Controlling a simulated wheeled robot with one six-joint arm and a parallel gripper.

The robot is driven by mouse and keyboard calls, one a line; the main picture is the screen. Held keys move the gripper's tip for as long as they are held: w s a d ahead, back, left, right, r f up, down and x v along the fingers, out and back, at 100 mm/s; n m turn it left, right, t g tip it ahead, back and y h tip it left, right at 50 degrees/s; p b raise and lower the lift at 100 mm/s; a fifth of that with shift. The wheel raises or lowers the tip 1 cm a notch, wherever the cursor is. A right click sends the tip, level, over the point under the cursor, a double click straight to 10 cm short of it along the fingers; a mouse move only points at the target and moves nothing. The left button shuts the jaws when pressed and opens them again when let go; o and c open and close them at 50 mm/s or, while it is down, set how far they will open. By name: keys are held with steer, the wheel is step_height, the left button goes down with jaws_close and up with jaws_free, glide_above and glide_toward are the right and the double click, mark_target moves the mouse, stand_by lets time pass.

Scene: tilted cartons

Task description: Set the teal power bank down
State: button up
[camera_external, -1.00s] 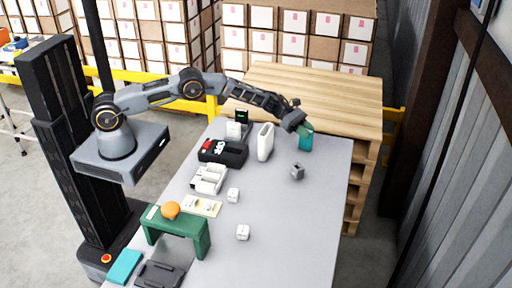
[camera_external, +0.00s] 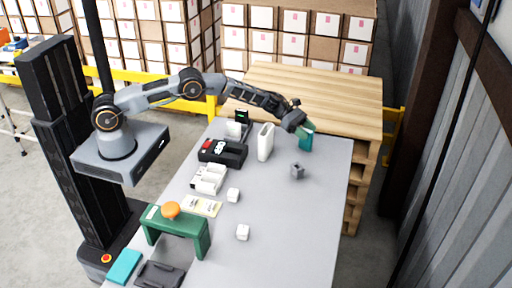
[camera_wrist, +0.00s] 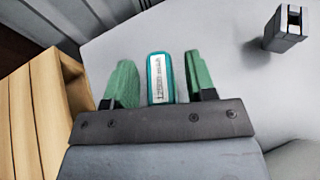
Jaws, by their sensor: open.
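The teal power bank (camera_external: 306,142) stands on the grey table near its far right corner. In the wrist view the power bank (camera_wrist: 160,78) shows its narrow top with a white label, between the two green fingers. My gripper (camera_wrist: 160,82) is open, with a visible gap between each finger and the power bank. In the external view my gripper (camera_external: 300,130) is at the power bank's upper left and partly hides it.
A white upright box (camera_external: 265,142) stands left of the gripper. A small grey block (camera_external: 297,171) lies nearer the camera; it also shows in the wrist view (camera_wrist: 286,28). A wooden pallet stack (camera_external: 320,95) stands beyond the table. The table's right middle is clear.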

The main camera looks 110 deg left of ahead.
steer(key=shift+s+a+r, duration=0.2)
steer(key=shift+s, duration=0.1)
steer(key=b+v, duration=0.1)
steer(key=v, duration=1)
steer(key=shift+s, duration=0.15)
steer(key=s+d+r+m+g, duration=0.3)
steer(key=s+d+r+m, duration=0.15)
steer(key=d, duration=0.45)
steer(key=s+d+r+m+g, duration=0.2)
steer(key=s+d+r+m, duration=0.1)
steer(key=d+m, duration=0.4)
steer(key=s+d+r+m+g, duration=0.3)
steer(key=s+d+r+m, duration=0.15)
steer(key=d, duration=0.55)
steer(key=s+d+m+y, duration=0.2)
steer(key=s+d+m, duration=0.1)
steer(key=s+m, duration=0.4)
steer(key=s+d+m+g+y, duration=0.1)
steer(key=s+d+m+y, duration=0.2)
steer(key=s+m, duration=0.5)
steer(key=s, duration=0.5)
steer(key=shift+s+f+m+y, duration=0.15)
steer(key=shift+f+m+y, duration=0.05)
steer(key=shift+m+y, duration=0.1)
